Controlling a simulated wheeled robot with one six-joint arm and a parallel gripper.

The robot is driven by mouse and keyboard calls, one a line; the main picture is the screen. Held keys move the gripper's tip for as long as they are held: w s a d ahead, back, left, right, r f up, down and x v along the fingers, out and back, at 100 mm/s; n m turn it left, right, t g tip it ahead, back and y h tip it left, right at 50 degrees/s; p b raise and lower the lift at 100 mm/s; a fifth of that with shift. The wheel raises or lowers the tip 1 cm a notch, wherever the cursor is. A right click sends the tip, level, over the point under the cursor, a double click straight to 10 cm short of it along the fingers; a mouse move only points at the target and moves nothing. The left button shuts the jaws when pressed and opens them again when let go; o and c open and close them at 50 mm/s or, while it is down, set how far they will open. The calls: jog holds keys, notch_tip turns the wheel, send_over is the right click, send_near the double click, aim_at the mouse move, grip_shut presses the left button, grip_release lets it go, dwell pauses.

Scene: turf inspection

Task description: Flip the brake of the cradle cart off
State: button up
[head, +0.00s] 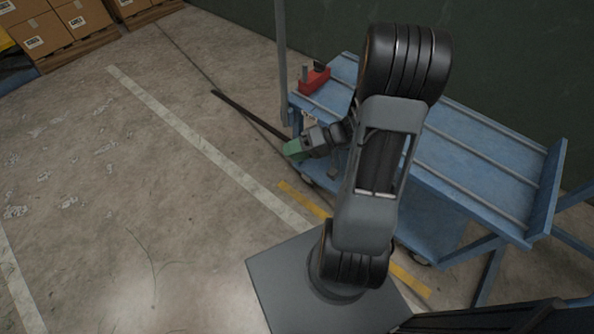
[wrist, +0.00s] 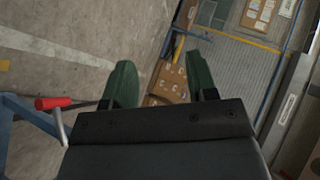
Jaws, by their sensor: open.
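The blue cradle cart (head: 475,165) stands at the right in the head view, partly hidden behind my arm. My gripper (head: 293,150) is at the cart's left end, with green fingers. In the wrist view my gripper (wrist: 160,68) has its two fingers wide apart with nothing between them. A red-gripped lever (wrist: 52,103) on a pale stem shows at the left of the wrist view, beside a blue frame part (wrist: 28,118). It is outside the fingers and apart from them. I cannot make out this lever in the head view. Whether it is the brake is not certain.
A red block (head: 313,80) with a dark top sits on the cart's far left corner. A grey post (head: 282,60) stands beside it. A dark bar (head: 245,112) reaches out left from the cart. Cartons (head: 45,35) are far left; the floor between is clear.

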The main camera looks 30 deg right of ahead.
jog(key=w+d+f+m+t+h+b, duration=0.1)
jog(key=d+f+m+t+h+b, duration=0.35)
jog(key=f, duration=0.75)
jog(key=w+d+f+m+t+h+b, duration=0.1)
jog(key=w+d+f+t+b, duration=0.1)
jog(key=d+f+t+b, duration=0.65)
jog(key=shift+g, duration=0.3)
jog(key=f+x, duration=0.1)
jog(key=x, duration=0.3)
jog(key=f+x, duration=0.1)
jog(key=x, duration=0.3)
jog(key=f+x, duration=0.1)
jog(key=x, duration=0.3)
jog(key=shift+w+a+p, duration=0.1)
jog(key=shift+p, duration=0.25)
jog(key=shift+c, duration=0.2)
